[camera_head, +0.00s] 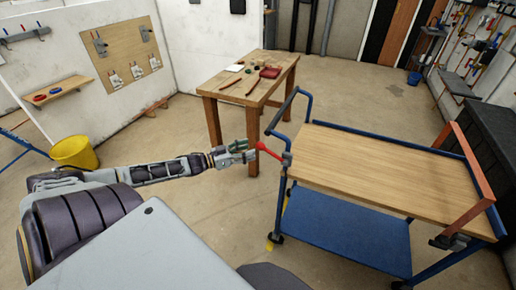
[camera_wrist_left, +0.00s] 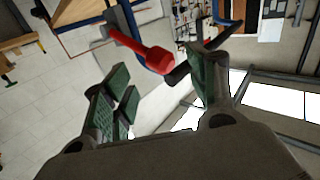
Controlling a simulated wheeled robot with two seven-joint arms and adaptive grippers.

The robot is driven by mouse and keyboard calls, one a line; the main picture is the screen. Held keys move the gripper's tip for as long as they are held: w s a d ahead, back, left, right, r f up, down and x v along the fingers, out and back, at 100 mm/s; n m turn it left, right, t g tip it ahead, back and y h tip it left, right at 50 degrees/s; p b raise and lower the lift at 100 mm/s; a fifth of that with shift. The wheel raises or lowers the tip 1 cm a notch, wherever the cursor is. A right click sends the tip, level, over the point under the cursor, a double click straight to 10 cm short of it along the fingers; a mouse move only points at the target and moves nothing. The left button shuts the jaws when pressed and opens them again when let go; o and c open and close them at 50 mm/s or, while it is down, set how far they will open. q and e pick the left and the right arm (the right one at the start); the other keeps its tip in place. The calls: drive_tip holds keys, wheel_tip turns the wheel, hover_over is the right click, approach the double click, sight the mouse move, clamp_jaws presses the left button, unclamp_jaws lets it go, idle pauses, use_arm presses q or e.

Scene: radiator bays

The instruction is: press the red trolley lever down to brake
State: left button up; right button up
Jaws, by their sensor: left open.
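The red trolley lever (camera_head: 268,150) sticks out from a grey bracket at the left end of the blue trolley (camera_head: 335,218), tilted up toward its free end. My left gripper (camera_head: 247,151) is at the lever's free end, on its left. In the left wrist view the red lever (camera_wrist_left: 150,57) comes in from the upper left, its thick red end just beyond the open fingers (camera_wrist_left: 160,85). I cannot tell whether the fingers touch it. My right gripper is not in view.
The trolley has a wooden top (camera_head: 380,165) and a blue lower shelf. A wooden workbench (camera_head: 240,85) with small tools stands behind my left gripper. A yellow bucket (camera_head: 74,152) stands at the left. Open floor lies between bucket and trolley.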

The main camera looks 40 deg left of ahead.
sight(258, 146)
use_arm(q)
drive_tip(key=shift+b+x, duration=0.4)
drive_tip(key=shift+x, duration=2.25)
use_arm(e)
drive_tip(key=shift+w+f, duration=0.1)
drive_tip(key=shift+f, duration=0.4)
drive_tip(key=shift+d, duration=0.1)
use_arm(q)
clamp_jaws()
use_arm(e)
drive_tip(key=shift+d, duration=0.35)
